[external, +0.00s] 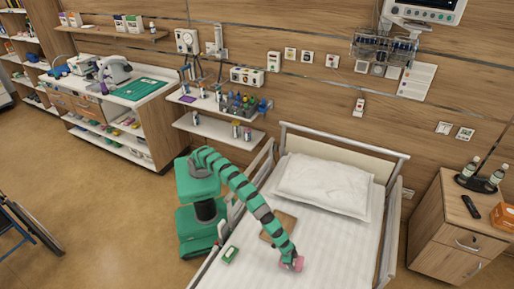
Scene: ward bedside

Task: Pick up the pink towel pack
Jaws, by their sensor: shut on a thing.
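The pink towel pack (298,265) is a small pink block low over the white bed sheet, near the bottom middle of the external view. My gripper (291,263) is at the end of the green and black arm and is shut on the pink pack. The gripper hides part of the pack. I cannot tell whether the pack touches the sheet or hangs just above it.
A green and white pack (230,255) lies on the bed to the left. A brown board (272,234) lies under the arm. The pillow (325,185) is at the bed's head, and rails line both sides. The sheet right of the gripper is clear.

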